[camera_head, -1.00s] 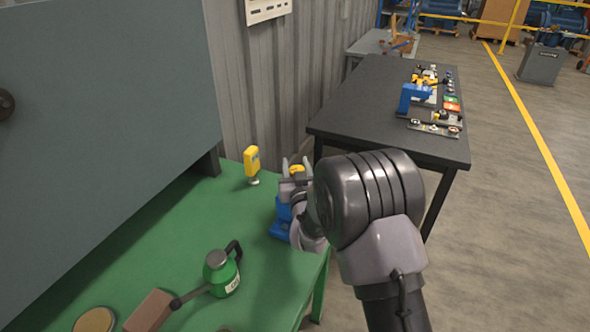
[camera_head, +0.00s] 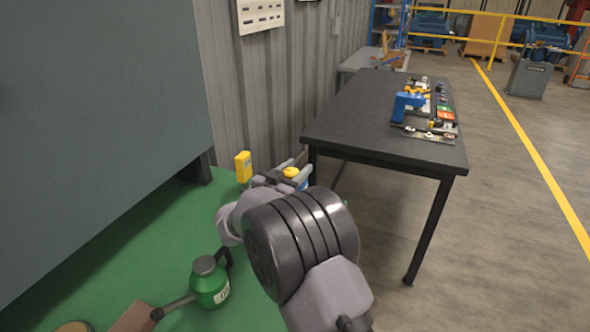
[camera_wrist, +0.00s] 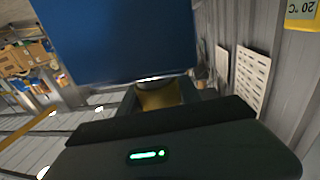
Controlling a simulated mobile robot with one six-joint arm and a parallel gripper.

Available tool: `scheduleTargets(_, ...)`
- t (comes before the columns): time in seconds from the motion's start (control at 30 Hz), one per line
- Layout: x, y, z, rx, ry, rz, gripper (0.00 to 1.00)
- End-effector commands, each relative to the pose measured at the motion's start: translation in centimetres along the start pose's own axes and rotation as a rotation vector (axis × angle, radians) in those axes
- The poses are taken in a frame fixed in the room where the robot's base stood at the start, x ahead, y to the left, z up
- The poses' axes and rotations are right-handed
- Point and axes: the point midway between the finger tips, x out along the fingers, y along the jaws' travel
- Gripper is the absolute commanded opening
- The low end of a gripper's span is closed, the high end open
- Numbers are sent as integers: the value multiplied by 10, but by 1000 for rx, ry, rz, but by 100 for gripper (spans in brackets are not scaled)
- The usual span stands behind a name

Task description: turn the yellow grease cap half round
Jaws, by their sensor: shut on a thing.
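The yellow grease cap (camera_head: 291,172) is at the far right corner of the green bench (camera_head: 130,235). My gripper (camera_head: 290,175) is around it, with the fingers pointing to the upper right. In the wrist view the cap (camera_wrist: 160,95) sits between the jaws (camera_wrist: 160,110), which are shut on it. A large blue body (camera_wrist: 120,40) stands close above the cap in that view. In the head view only a bit of blue shows beside the fingers, and my arm hides the rest.
A yellow gauge (camera_head: 243,167) stands on the bench just left of my gripper. A green oil can (camera_head: 210,285) is nearer. A dark panel (camera_head: 95,120) rises at the left. A black table (camera_head: 370,105) with tools stands beyond the bench.

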Motion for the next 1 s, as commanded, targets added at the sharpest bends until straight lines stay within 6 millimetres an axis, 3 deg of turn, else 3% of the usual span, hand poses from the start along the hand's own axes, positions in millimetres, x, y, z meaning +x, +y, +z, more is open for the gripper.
scheduleTargets(0.63,0,1,-2,1,5,52,0)
scheduleTargets(0.67,0,1,-2,1,5,52,43)
scheduleTargets(0.77,0,1,-2,1,4,52,62)
scheduleTargets(1.0,0,1,-1,1,3,52,63)
